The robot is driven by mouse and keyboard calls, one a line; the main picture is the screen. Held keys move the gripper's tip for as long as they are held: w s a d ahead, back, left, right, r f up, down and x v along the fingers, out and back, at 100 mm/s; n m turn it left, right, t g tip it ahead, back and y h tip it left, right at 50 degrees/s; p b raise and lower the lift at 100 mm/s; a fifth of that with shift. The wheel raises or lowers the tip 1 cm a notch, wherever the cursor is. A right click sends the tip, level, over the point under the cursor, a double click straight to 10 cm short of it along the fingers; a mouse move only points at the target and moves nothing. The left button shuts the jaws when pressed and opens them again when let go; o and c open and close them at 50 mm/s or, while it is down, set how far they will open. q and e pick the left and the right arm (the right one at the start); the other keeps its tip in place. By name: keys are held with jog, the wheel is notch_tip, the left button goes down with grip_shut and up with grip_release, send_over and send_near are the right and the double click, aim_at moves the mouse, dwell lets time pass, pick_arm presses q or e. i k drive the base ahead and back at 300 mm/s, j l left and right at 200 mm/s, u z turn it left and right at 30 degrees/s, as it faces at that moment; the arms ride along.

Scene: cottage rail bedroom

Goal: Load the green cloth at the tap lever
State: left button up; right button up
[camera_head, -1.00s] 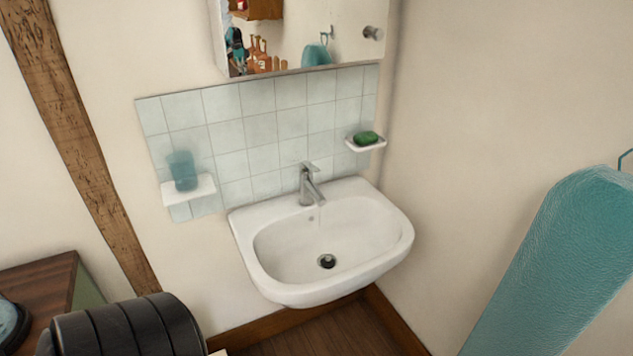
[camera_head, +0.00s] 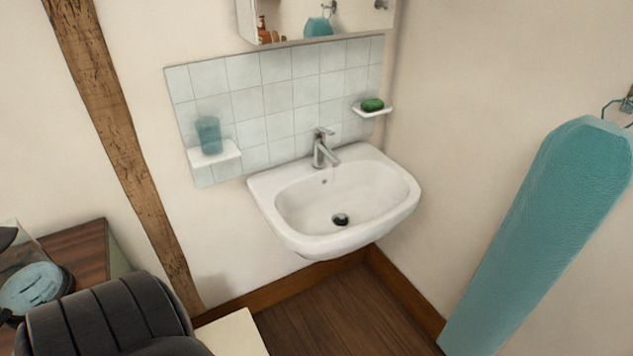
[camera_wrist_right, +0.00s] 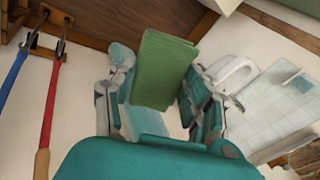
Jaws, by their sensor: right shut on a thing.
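A white sink (camera_head: 345,197) hangs on the wall in the head view, with a chrome tap and its lever (camera_head: 324,147) at the back. The basin looks empty around the dark drain. The green cloth (camera_wrist_right: 165,70) shows only in the right wrist view, as a folded flat piece. My right gripper (camera_wrist_right: 155,95) is shut on the green cloth, which sticks out beyond the fingers. The right gripper is not in the head view. My left gripper is not in view.
A small white shelf holds a blue cup (camera_head: 208,136). A soap dish holds a green soap (camera_head: 372,105). A mirror cabinet (camera_head: 320,20) is above. A wooden beam (camera_head: 110,130) stands left. Brown floor is clear below the sink.

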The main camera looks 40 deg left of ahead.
aim_at(319, 132)
jog(key=k+u, duration=0.1)
jog(key=u, duration=0.8)
jog(key=k+j+u, duration=0.1)
jog(key=u, duration=0.3)
jog(key=i+l+u, duration=0.9)
jog(key=l+u, duration=0.2)
jog(key=i+l, duration=0.1)
jog(key=l, duration=0.2)
jog(key=i+l, duration=0.1)
jog(key=l, duration=0.2)
